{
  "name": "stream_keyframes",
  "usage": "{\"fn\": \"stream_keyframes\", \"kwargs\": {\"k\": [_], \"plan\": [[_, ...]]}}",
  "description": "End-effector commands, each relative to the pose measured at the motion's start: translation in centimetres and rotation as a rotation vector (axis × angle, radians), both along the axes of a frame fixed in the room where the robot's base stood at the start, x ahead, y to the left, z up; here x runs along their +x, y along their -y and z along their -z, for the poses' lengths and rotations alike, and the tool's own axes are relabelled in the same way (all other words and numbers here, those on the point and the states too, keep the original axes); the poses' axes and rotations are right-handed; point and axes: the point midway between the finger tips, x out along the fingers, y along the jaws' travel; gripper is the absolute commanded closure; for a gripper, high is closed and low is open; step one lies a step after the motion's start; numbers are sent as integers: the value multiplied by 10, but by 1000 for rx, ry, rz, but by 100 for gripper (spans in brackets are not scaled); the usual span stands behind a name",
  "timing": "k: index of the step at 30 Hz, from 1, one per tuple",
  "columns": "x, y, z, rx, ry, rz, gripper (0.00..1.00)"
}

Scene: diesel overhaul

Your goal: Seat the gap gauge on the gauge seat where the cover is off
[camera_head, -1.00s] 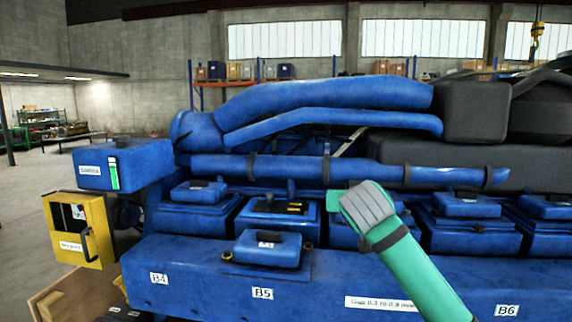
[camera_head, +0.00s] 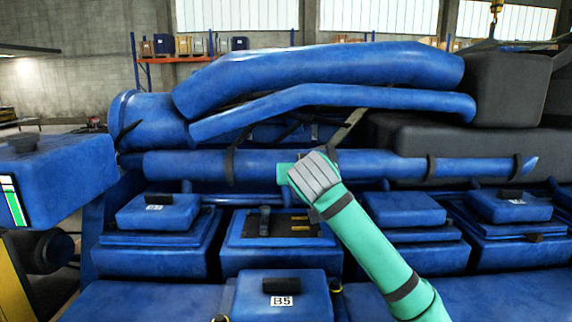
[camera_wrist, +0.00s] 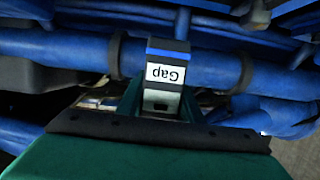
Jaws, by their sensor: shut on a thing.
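The gap gauge (camera_wrist: 166,72), a small block with a blue-and-dark top and a white "Gap" label, is between the fingers of my gripper in the wrist view. In the head view my gripper (camera_head: 314,174) is above and a little right of the open cylinder head (camera_head: 278,230); the gauge is hidden there. My gripper is shut on the gauge, well clear of the engine top. The removed cover (camera_head: 281,295), labelled B5, lies in front.
Covered heads flank the open one, with a B4 cover (camera_head: 157,212) on the left and another cover (camera_head: 403,209) on the right. A long blue pipe (camera_head: 390,166) runs behind at gripper height. A blue box (camera_head: 55,178) stands at the left.

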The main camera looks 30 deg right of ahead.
Motion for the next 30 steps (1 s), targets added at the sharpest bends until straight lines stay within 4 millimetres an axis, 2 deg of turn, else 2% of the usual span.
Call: {"fn": "stream_keyframes", "kwargs": {"k": [8,30], "plan": [[-1,1,5,-2,1,2,100],[-1,1,67,2,1,1,100]]}}
